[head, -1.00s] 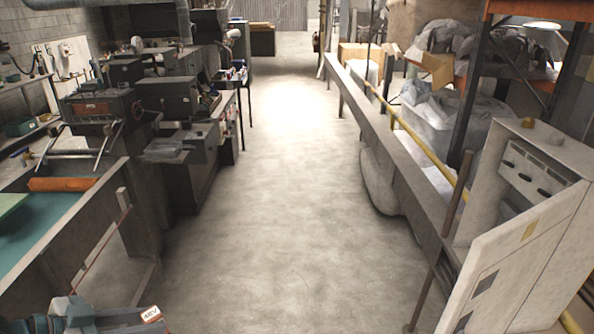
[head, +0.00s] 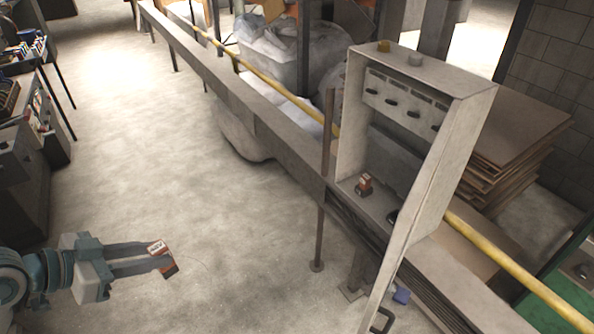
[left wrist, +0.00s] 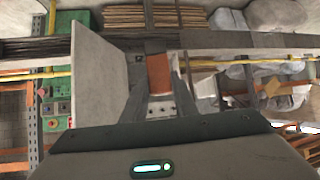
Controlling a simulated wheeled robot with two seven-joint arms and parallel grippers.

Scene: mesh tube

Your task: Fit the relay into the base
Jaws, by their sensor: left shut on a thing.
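My left gripper (head: 160,258) is shut on the relay (head: 164,262), a small block with a white, lettered top and an orange-brown and dark side. In the left wrist view the relay's orange-brown face (left wrist: 159,75) shows between the two fingers. The gripper is held out over the floor, left of and well apart from the open grey cabinet (head: 462,130). Inside the cabinet stands a similar orange and dark block (head: 364,184). A small dark piece (head: 392,215) sits right of it; I cannot tell whether it is the base. My right gripper is out of view.
A long grey beam (head: 265,125) and a yellow rail (head: 262,78) run diagonally up to the cabinet. A thin brown post (head: 325,190) stands left of it. Stacked boards (head: 520,135) lie behind. Clear floor (head: 190,185) lies between gripper and beam.

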